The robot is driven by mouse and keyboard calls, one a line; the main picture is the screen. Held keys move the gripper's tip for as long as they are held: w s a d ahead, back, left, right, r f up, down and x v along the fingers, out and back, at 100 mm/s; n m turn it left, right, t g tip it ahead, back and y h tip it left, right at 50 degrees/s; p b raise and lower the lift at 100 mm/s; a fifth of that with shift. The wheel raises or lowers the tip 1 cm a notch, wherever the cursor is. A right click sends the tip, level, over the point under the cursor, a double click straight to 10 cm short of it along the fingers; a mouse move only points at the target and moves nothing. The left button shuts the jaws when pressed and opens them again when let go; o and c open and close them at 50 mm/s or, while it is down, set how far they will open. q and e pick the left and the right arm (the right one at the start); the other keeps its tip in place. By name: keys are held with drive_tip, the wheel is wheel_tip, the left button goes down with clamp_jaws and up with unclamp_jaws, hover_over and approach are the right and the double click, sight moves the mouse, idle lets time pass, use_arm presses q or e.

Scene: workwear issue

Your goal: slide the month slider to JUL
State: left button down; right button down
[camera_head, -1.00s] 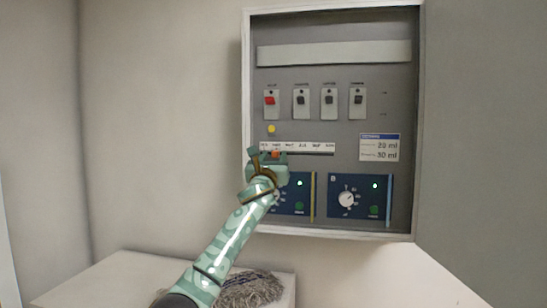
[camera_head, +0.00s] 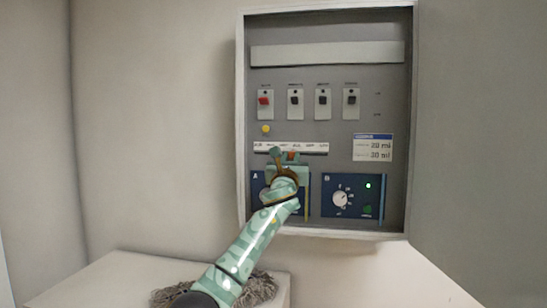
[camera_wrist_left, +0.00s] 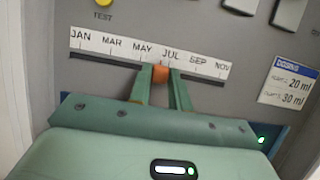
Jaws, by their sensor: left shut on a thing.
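The month slider's orange knob (camera_wrist_left: 160,73) sits in the slot below a white month strip (camera_wrist_left: 150,52). In the left wrist view the knob is just left of the JUL label, between MAY and JUL. My left gripper (camera_wrist_left: 160,90) is shut on the knob, with one green finger on each side. In the head view the left gripper (camera_head: 288,160) is at the slot, and the knob shows as a small orange patch (camera_head: 291,155) between its fingers. My right gripper is in neither view.
Above the strip are a yellow TEST button (camera_head: 266,129) and a row of switches (camera_head: 295,100). A dosing label (camera_head: 373,147) is at the right. Blue dial panels (camera_head: 345,198) lie below. The cabinet frame (camera_head: 240,120) borders the panel, and a grey fluffy heap (camera_head: 259,288) lies below.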

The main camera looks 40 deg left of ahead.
use_arm(q)
drive_tip(key=shift+w+d, duration=0.35)
drive_tip(key=shift+d, duration=0.25)
drive_tip(key=c, duration=1.3)
unclamp_jaws()
drive_tip(key=shift+s+f, duration=0.1)
drive_tip(key=b+v, duration=0.1)
drive_tip(key=v, duration=1.5)
drive_tip(key=shift+f+b, duration=0.1)
drive_tip(key=shift+b, duration=0.2)
